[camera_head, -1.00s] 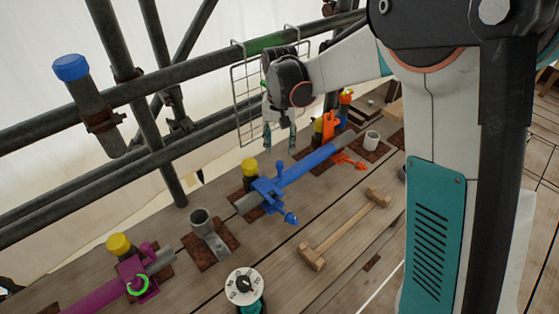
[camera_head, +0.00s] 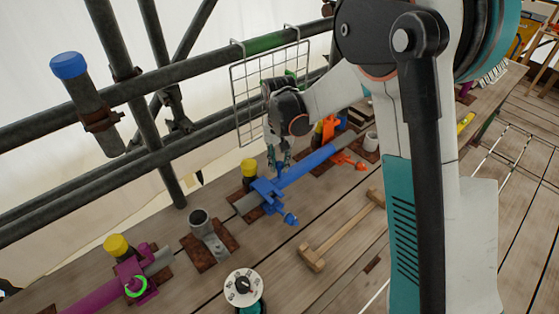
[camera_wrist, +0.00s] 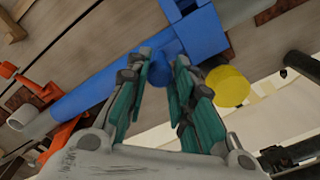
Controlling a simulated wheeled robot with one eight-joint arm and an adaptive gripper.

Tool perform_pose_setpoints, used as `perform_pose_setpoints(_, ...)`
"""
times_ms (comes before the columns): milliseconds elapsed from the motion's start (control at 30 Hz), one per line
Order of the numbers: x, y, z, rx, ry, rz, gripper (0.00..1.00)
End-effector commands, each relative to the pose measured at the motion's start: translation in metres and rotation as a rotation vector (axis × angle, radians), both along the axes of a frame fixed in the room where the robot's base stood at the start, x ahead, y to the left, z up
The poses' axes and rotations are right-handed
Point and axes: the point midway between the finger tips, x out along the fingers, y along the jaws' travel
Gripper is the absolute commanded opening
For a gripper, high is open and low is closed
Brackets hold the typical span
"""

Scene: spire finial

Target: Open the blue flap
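The blue clamp (camera_head: 266,194) sits on the bench at the near end of a blue tube (camera_head: 305,168). It also shows at the top of the wrist view (camera_wrist: 195,30). A small rounded blue piece (camera_wrist: 163,68) stands out from it and lies between my fingertips. My gripper (camera_head: 279,163) is low over the clamp, and its teal-padded fingers (camera_wrist: 164,60) straddle this piece with a narrow gap. I cannot tell whether the pads press on it. A blue pointed knob (camera_head: 291,218) sits on the clamp's near side.
A yellow cap (camera_head: 249,167) stands close behind the clamp. An orange clamp (camera_head: 332,130) is at the tube's far end. A wire basket (camera_head: 250,95) hangs behind my gripper.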

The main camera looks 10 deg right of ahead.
Motion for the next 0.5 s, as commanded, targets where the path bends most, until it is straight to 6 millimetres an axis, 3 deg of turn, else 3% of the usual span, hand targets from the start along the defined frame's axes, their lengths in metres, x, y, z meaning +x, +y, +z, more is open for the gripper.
perform_pose_setpoints(267,0.002,0.001,0.000,-0.009,0.014,0.001,0.00)
perform_pose_setpoints(500,0.014,0.010,0.003,-0.099,0.149,0.003,0.00)
